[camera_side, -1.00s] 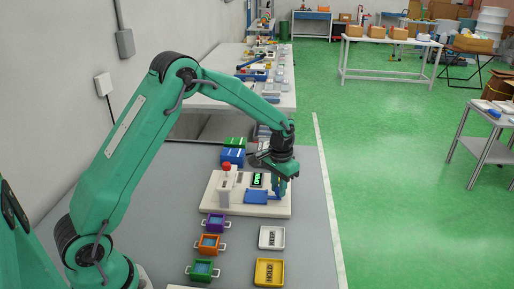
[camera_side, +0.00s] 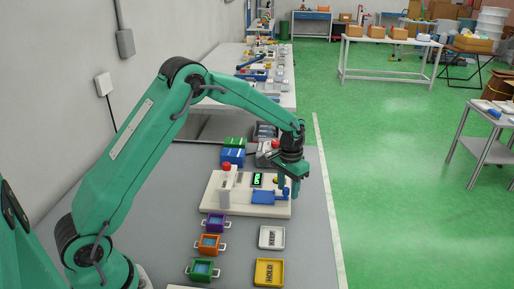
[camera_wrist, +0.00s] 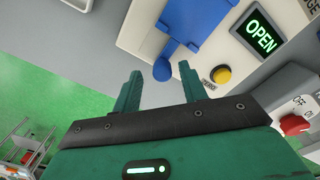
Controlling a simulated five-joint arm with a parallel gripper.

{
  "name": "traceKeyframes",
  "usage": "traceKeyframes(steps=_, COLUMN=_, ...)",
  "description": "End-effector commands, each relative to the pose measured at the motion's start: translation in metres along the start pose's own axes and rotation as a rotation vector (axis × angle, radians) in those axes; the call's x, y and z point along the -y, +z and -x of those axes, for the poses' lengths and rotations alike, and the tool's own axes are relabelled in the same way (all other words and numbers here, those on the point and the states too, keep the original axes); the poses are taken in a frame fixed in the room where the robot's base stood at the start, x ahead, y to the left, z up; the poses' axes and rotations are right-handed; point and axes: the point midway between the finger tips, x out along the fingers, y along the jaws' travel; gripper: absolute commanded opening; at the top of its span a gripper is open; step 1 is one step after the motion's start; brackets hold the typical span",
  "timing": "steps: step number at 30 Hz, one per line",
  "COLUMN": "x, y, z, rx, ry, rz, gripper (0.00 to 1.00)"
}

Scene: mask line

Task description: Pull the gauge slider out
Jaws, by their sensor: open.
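The gauge is a white panel (camera_side: 228,207) on the grey bench, with a lit display (camera_wrist: 260,33) reading OPEN in green. Its blue slider (camera_side: 263,197) lies flat at the panel's right side. In the wrist view the slider (camera_wrist: 195,22) has a round-ended blue handle (camera_wrist: 163,70) sticking out towards me. My gripper (camera_side: 288,194) is at the panel's right edge, fingers pointing down. In the wrist view my gripper (camera_wrist: 158,82) is open, its fingers on either side of the handle's line. Whether the fingers touch the handle I cannot tell.
A yellow button (camera_wrist: 217,76) sits beside the slider, and a red switch knob (camera_wrist: 294,124) is further right. Purple (camera_side: 215,223), orange (camera_side: 210,243) and green (camera_side: 202,269) handled boxes stand in front, with KEEP (camera_side: 271,238) and HOLD (camera_side: 268,272) trays.

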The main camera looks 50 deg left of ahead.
Motion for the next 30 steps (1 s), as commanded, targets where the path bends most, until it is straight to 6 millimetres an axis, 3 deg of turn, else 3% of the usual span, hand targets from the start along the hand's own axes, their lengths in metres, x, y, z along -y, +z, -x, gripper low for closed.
traceKeyframes(steps=8, x=0.0, y=0.0, z=0.017, rx=-0.001, ry=0.0, rz=0.001, gripper=0.42)
traceKeyframes(steps=21, x=-0.001, y=-0.001, z=0.07, rx=-0.005, ry=0.0, rz=-0.001, gripper=0.42)
traceKeyframes(steps=30, x=-0.001, y=-0.001, z=0.078, rx=-0.003, ry=0.0, rz=-0.001, gripper=0.42)
